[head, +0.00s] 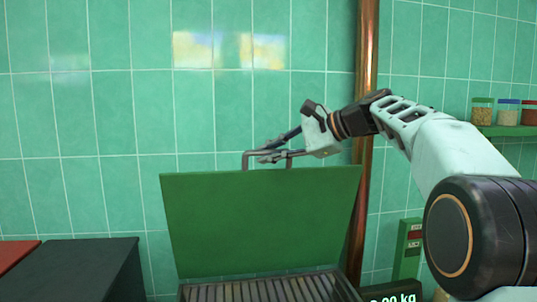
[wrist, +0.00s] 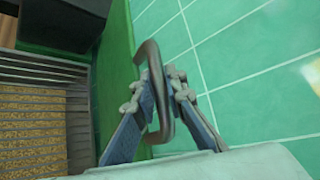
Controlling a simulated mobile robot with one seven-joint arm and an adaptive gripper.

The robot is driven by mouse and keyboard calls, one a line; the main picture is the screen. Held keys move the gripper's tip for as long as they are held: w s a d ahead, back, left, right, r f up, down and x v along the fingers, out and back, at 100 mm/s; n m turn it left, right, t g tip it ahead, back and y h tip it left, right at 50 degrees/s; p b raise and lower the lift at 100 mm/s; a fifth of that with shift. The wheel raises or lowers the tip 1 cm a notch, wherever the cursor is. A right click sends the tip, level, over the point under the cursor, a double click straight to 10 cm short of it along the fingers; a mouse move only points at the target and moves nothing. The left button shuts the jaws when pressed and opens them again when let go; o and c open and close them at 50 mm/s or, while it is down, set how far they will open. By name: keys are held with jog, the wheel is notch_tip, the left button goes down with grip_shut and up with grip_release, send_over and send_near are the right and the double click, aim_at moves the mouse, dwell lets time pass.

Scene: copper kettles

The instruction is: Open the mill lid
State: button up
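The mill lid (head: 260,222) is a large green panel. It stands raised and tilted back behind the mill's slatted grate (head: 262,289), so the top is open. A grey bar handle (head: 247,161) sits on the lid's upper edge. My gripper (head: 263,153) is at this handle, with its fingers converging on the bar. In the wrist view the handle (wrist: 152,56) passes between my two fingertips (wrist: 160,83), which are closed in around it. The lid (wrist: 116,60) shows there edge-on, beside the grate (wrist: 40,70), with golden grain under the slats.
A dark box (head: 92,268) and a red surface (head: 15,254) stand at the left. A copper pipe (head: 368,60) runs up the green tiled wall behind the lid, near my arm. Jars (head: 508,112) stand on a shelf at the right. A weight readout shows at the bottom.

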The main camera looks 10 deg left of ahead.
jog(key=o, duration=0.4)
jog(key=v, duration=1.2)
jog(key=shift+r, duration=0.1)
